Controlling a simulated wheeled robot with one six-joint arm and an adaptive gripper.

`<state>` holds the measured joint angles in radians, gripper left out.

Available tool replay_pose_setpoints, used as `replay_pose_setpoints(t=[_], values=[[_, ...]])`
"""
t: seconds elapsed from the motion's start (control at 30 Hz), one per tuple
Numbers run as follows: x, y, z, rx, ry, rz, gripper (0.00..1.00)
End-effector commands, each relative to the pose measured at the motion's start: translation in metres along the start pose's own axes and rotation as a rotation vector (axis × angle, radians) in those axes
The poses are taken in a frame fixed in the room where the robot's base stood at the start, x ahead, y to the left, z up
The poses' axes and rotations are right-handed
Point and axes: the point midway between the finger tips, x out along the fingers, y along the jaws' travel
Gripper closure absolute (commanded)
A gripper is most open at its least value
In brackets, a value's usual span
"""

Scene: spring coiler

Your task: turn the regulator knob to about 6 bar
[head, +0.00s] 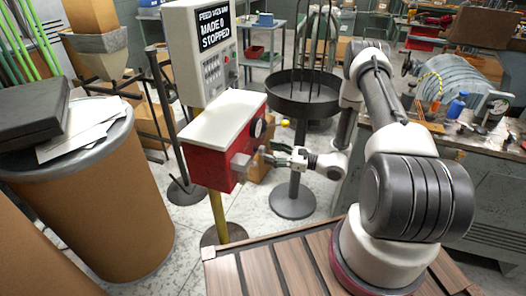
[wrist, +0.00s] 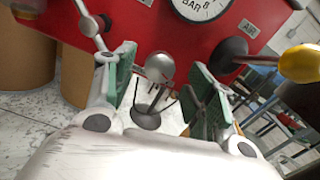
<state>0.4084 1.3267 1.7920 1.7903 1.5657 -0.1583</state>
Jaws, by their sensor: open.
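The red box (head: 212,155) with a white top stands on a yellow post. Its front carries a round pressure gauge (wrist: 205,5), cut off by the top edge in the wrist view; "8" and "BAR" are readable, but I cannot see the needle. A grey rounded knob (wrist: 159,67) sits below the gauge and looks like the regulator knob. My gripper (head: 270,153) is in front of the box. In the wrist view its green-padded fingers (wrist: 163,60) are open, one on each side of the knob, with visible gaps. Contact is not visible.
A yellow-tipped lever (wrist: 300,63) on a black base, near an "AIR" label, sticks out right of my fingers. A control panel (head: 212,60) reading "STOPPED" stands behind the box. A round black tray stand (head: 304,97) is behind my gripper. A brown drum (head: 95,200) stands left.

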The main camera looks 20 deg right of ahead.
Motion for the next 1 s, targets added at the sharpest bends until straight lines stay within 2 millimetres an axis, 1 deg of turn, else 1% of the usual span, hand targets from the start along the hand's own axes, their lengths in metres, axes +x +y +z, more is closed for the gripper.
replay_pose_setpoints(t=[0.03,0.1,0.23,0.37,0.57,0.6,0.67,0.7,0.83,0.87,1.0], values=[[0.009,0.001,0.0,0.0,-0.001,0.004,0.45],[0.02,0.001,0.0,0.001,-0.001,0.003,0.45],[0.035,0.001,0.0,0.001,-0.001,0.002,0.45],[0.041,0.0,0.0,0.002,-0.001,0.0,0.45],[0.042,0.0,0.0,0.003,0.0,-0.001,0.45],[0.042,0.0,0.0,0.003,0.0,-0.001,0.47],[0.042,0.0,0.0,0.003,0.0,-0.001,0.58],[0.042,0.0,0.0,0.003,0.0,-0.001,0.65],[0.042,0.0,0.0,0.003,0.0,-0.001,0.89],[0.042,0.0,0.0,0.003,0.0,0.0,0.91],[0.042,0.0,0.0,0.024,0.0,0.0,0.91]])
